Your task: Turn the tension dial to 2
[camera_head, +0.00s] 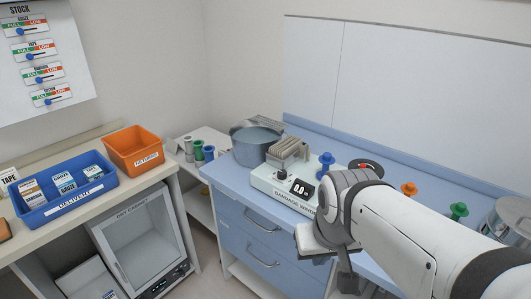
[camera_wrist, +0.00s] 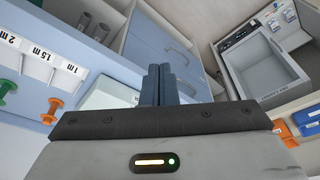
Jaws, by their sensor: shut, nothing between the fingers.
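The bandage winder (camera_head: 283,187) is a white machine on the blue counter in the head view. Its front has a dark round knob (camera_head: 282,174) beside a small black display (camera_head: 301,190) that seems to read 0.0. I cannot read any dial marks or tell which setting the knob points to. My gripper (camera_wrist: 160,70) is shut and empty, its two dark fingers together in the wrist view. In the head view my arm covers the winder's right end, and my gripper hangs in front of the counter, apart from the knob.
A metal basin (camera_head: 256,140) stands behind the winder. Orange (camera_head: 408,188) and green (camera_head: 458,210) spools stand to the right. Drawers (camera_head: 262,238) are below the counter.

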